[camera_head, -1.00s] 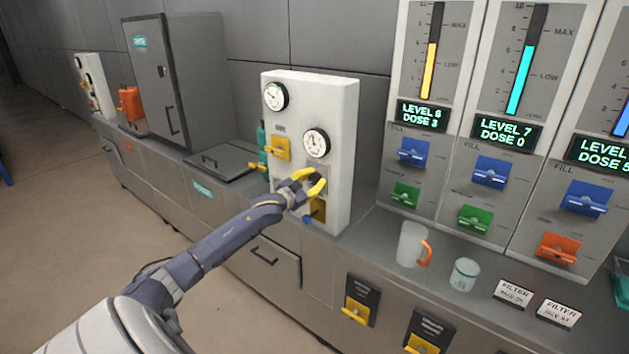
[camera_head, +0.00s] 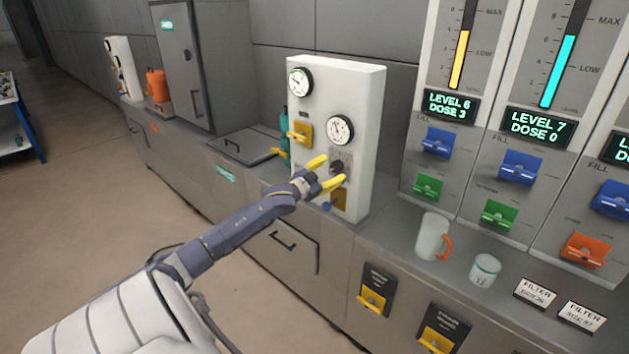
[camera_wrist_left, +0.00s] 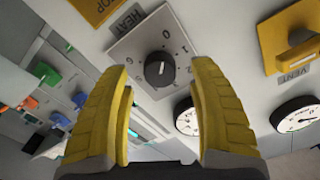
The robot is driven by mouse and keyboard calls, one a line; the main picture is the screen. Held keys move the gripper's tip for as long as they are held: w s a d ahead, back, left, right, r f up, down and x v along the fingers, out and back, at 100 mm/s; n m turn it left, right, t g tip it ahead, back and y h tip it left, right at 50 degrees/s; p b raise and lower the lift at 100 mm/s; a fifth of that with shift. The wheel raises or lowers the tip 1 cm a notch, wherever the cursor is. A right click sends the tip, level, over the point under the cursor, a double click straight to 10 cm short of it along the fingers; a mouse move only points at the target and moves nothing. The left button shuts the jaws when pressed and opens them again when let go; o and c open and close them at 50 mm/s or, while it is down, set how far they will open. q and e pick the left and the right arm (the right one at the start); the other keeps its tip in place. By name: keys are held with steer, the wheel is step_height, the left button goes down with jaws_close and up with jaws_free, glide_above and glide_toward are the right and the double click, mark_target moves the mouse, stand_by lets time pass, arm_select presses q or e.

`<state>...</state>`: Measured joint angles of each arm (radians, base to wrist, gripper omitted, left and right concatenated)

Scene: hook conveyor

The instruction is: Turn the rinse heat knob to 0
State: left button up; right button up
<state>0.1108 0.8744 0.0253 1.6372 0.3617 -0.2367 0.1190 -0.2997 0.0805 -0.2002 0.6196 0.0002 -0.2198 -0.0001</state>
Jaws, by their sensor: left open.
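The heat knob (camera_wrist_left: 159,70) is a round black knob on a grey square dial plate marked HEAT, with numbers around it. In the left wrist view it sits between and just beyond my yellow fingertips, apart from them. It has a light mark, but I cannot tell clearly which number it points at. In the head view the dark knob (camera_head: 337,167) is on the white panel (camera_head: 361,120), below the lower gauge. My left gripper (camera_head: 327,172) is open and empty, facing the knob; its fingers (camera_wrist_left: 160,95) also show in the wrist view. My right gripper is out of view.
A yellow vent lever (camera_head: 301,132) and two gauges are on the same panel; a yellow part (camera_head: 338,198) is below the knob. A clear mug (camera_head: 431,237) and a cup (camera_head: 485,270) stand on the counter to the right, below the dosing levers.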

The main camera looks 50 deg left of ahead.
arm_select(q)
steer(key=s, duration=0.9)
steer(key=shift+d, duration=0.3)
stand_by(0.3)
